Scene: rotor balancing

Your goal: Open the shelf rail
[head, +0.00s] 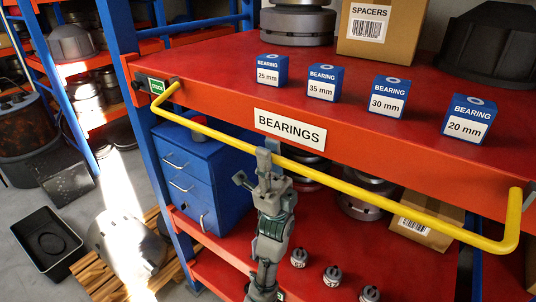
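The yellow shelf rail (385,203) runs across the front of the red upper shelf (215,80), passing below its front edge. Its left end bends up to a dark bracket (152,84) with a green label. Its right end bends up near the shelf's right corner. My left gripper (256,163) comes up from below at the rail's middle, under the BEARINGS sign (290,130). Its fingers look spread, one upright at the rail and one out to the left. I cannot tell whether the upright finger touches the rail. My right gripper is not in view.
Several blue bearing boxes (322,83) stand on the upper shelf, with a SPACERS carton (385,25) behind. A blue drawer cabinet (200,175) and small metal parts (332,276) sit on the lower shelf. A black tray (47,243) lies on the floor at left.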

